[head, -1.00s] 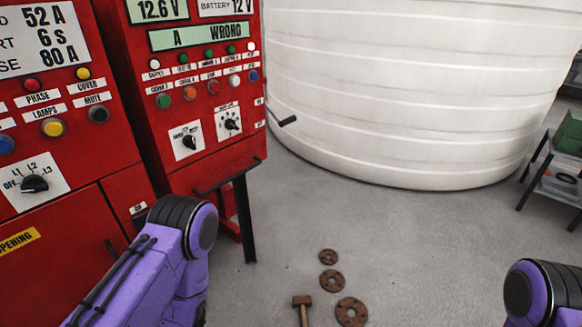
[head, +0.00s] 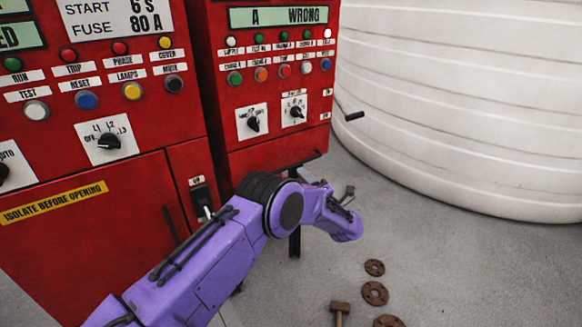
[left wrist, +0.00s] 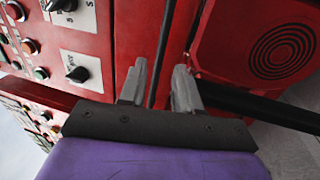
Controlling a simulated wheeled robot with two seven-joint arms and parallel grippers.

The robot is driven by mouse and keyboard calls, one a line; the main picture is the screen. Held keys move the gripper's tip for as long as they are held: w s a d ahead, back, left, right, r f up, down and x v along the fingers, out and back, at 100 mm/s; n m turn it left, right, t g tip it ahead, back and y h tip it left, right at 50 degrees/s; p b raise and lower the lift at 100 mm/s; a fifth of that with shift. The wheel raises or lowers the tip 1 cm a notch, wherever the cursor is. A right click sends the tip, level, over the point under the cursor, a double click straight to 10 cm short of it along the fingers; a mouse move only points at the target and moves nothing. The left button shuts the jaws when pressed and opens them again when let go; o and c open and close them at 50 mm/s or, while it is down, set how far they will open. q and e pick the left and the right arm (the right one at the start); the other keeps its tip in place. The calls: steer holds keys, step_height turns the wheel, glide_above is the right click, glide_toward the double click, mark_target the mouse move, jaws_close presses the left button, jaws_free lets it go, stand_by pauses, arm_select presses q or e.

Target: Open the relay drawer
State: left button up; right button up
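No drawer marked as the relay drawer can be made out. The red cabinet on the left (head: 90,230) has a lower panel marked "isolate before opening" and a dark upright handle (head: 170,226). A second red cabinet (head: 270,157) stands to its right, with a dark bar below it. My left arm crosses in front of them; its fingers are hard to make out in the head view. In the left wrist view my left gripper (left wrist: 159,85) is open, its grey fingers apart, facing a red front. A dark upright strip (left wrist: 164,45) shows between them. My right gripper is out of view.
A large white tank (head: 460,100) stands at the right. Rusty discs (head: 375,293) and a hammer (head: 340,307) lie on the grey floor. A black crank-like handle (head: 350,116) sticks out from the second cabinet's right side. Open floor lies before the tank.

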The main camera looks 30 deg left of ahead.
mark_target(291, 167)
arm_select(q)
steer(key=x, duration=0.6)
steer(key=shift+w+a+p, duration=0.15)
steer(key=shift+a+p, duration=0.15)
steer(key=shift+a, duration=0.05)
jaws_close()
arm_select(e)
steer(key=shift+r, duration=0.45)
arm_select(q)
steer(key=shift+d, duration=0.1)
